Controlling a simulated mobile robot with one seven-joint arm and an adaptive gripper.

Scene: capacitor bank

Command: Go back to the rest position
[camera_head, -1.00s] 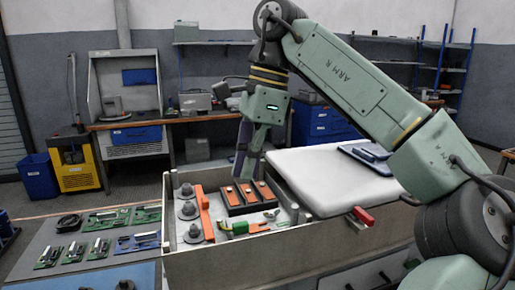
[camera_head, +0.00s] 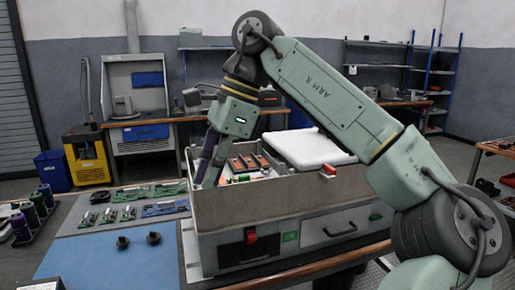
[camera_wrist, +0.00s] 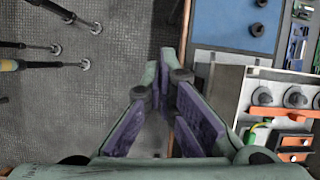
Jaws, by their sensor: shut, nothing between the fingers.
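My gripper (camera_head: 206,180) hangs fingers-down at the left end of the open grey capacitor box (camera_head: 290,197). Its purple-padded fingers are shut with nothing between them. The wrist view shows the gripper (camera_wrist: 166,78) beside the box, with bare floor and a bench edge beneath the fingers. The box wall (camera_wrist: 238,100) lies to the right there. Inside the box are orange-topped black blocks (camera_head: 250,162) and, in the wrist view, several round grey terminals (camera_wrist: 296,98). The white lid or pad (camera_head: 305,148) covers the box's right part.
A blue mat (camera_head: 105,262) with two dark round parts lies front left. Green circuit boards (camera_head: 125,212) lie behind it. A rack of dark cylinders (camera_head: 28,217) stands far left. A red handle (camera_head: 328,170) sticks out at the box rim.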

